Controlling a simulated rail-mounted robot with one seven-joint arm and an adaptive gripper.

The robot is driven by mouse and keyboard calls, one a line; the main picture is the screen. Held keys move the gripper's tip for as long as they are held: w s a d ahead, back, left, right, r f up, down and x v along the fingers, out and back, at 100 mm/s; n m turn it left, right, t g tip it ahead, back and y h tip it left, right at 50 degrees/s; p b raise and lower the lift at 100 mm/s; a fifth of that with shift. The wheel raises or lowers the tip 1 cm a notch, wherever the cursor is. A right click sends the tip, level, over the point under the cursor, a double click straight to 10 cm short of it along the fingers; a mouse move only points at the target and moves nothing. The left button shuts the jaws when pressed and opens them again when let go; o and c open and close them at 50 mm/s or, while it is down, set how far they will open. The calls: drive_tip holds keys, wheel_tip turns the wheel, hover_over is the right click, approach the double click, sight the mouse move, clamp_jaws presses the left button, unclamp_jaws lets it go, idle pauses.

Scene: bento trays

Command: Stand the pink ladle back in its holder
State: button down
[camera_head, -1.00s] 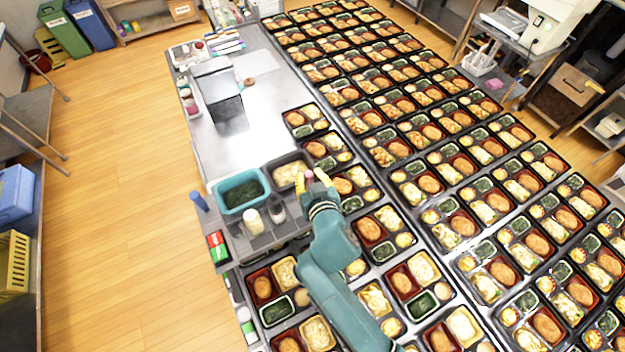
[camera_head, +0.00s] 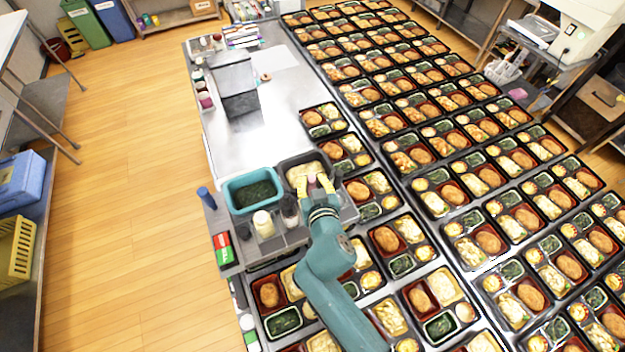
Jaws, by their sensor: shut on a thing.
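My gripper (camera_head: 316,185), with yellow fingertips, is shut on a small pink thing (camera_head: 311,180), which appears to be part of the pink ladle. The rest of the ladle is too small or hidden to make out. The gripper is over the near right part of a grey container (camera_head: 286,163) of pale food; I cannot tell whether it touches it. I cannot make out the ladle's holder with certainty. A grey stand (camera_head: 262,243) with bottles and dark openings is left of my arm.
A teal container (camera_head: 229,193) of dark green food stands left of the grey one. A white-capped bottle (camera_head: 263,224) and a clear bottle (camera_head: 290,212) stand close by. Bento trays (camera_head: 386,235) crowd the right. The steel counter (camera_head: 240,150) behind is mostly clear.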

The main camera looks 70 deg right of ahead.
drive_tip(key=shift+f+b, duration=0.35)
drive_tip(key=shift+f, duration=0.4)
drive_tip(key=shift+r, duration=0.1)
drive_tip(key=c, duration=1)
unclamp_jaws()
drive_tip(key=v, duration=1.2)
drive_tip(key=shift+w, duration=0.1)
